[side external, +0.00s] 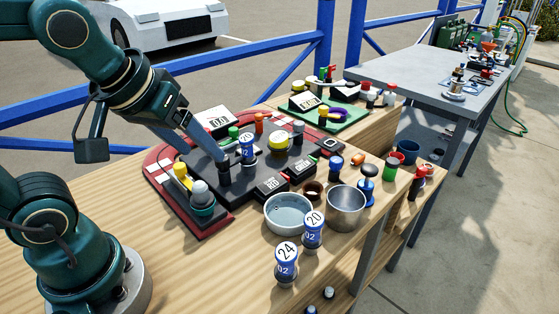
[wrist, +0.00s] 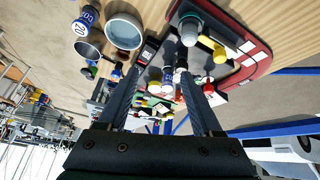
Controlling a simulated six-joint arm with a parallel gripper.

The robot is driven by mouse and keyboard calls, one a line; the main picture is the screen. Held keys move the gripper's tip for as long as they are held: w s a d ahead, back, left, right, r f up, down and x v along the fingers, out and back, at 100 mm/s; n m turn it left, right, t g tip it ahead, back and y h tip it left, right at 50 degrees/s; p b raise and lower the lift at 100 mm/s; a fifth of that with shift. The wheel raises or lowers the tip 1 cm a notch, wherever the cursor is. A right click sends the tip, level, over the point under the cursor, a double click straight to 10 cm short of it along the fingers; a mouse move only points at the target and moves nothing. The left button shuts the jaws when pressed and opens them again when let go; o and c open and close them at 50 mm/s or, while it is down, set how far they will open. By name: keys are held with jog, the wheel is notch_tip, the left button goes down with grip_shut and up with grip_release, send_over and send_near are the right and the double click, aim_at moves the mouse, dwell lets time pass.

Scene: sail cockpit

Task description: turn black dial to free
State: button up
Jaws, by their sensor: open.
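A short black upright knob (side external: 224,174), which looks like the black dial, stands on the dark panel (side external: 262,165) in the side view. My gripper (side external: 217,153) reaches down from the upper left, with its tips close to the top of this knob. In the wrist view my gripper (wrist: 165,62) has its two fingers spread, with several panel parts showing between and beyond them. I cannot tell whether a finger touches the knob. The dial's pointer and any "free" mark are too small to read.
A blue-and-white cylinder (side external: 247,150) and a yellow knob (side external: 281,142) stand close by on the panel. A grey-topped teal knob (side external: 202,198) is at front left. A bowl (side external: 288,213), a metal cup (side external: 346,208) and numbered blue cylinders (side external: 286,264) stand in front.

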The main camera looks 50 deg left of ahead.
jog(key=shift+w+a+f+n+g+y, duration=0.4)
jog(key=shift+w+a+f+n, duration=0.35)
jog(key=shift+w+a+f, duration=0.75)
jog(key=shift+w+a+f+n+g+y, duration=0.2)
jog(key=shift+w+a+f+n+g, duration=0.45)
jog(key=shift+w+a+f, duration=0.85)
jog(key=shift+w+a+f+n+g+y, duration=0.35)
jog(key=shift+w+a+f+n, duration=0.55)
jog(key=shift+w+f, duration=0.7)
jog(key=shift+s+a+f, duration=0.1)
jog(key=shift+s+f, duration=0.15)
jog(key=shift+s, duration=0.05)
grip_shut()
